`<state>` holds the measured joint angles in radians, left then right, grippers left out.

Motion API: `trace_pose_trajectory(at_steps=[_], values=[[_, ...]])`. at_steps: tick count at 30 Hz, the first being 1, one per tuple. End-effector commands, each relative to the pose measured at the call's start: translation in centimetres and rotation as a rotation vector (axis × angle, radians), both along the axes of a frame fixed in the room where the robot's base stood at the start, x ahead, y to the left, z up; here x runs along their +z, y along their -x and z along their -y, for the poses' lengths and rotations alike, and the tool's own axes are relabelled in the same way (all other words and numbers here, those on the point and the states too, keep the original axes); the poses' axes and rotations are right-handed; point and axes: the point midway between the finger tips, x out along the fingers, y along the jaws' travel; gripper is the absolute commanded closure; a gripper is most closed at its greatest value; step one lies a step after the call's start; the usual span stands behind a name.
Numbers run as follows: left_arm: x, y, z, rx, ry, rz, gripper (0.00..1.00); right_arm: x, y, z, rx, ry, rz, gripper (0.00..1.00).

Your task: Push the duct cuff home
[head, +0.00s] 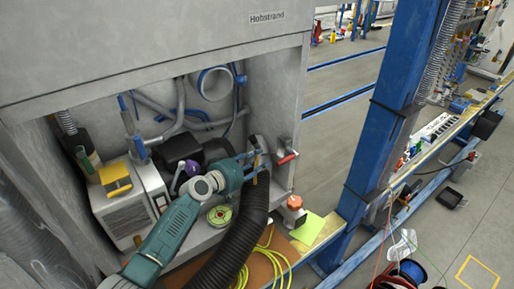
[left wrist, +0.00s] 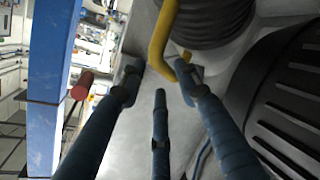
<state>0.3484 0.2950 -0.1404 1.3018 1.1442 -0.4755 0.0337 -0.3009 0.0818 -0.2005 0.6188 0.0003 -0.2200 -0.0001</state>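The black corrugated duct (head: 238,232) rises from the bottom of the head view to the cabinet opening. Its upper end lies behind and beside my left gripper (head: 258,160), so I cannot tell how the cuff sits. In the left wrist view, a dark ribbed round part (left wrist: 210,20) shows at the top, with a yellow bent bar (left wrist: 160,40) in front of it. My left gripper (left wrist: 160,78) has its fingers spread, with a clear gap between the tips. The bar's lower end is close to the right fingertip; contact is unclear. My right gripper is not in view.
The grey cabinet (head: 160,60) surrounds the opening. A red-handled part (head: 287,157) sticks out at its right edge and shows in the wrist view (left wrist: 82,84). A blue post (head: 385,120) stands to the right. A yellow-green cable (head: 262,262) lies beside the duct.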

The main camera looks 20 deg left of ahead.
Motion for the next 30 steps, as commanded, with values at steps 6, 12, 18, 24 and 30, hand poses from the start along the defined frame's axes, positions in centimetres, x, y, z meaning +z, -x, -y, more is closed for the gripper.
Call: trace_pose_trajectory(at_steps=[6,12,18,24,30], values=[[6.5,-0.6,-0.1,0.006,0.010,0.037,0.75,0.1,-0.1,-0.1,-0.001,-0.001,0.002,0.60],[8.5,-0.5,-0.1,0.005,0.008,0.027,0.75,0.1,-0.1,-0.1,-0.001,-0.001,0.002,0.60],[8.8,-0.4,-0.1,0.006,0.007,0.022,0.75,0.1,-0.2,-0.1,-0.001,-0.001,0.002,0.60],[8.7,-0.4,-0.1,0.005,0.006,0.020,0.75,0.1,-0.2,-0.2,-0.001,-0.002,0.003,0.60],[8.6,-0.4,-0.1,0.005,0.006,0.019,0.75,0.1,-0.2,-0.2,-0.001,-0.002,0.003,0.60]])
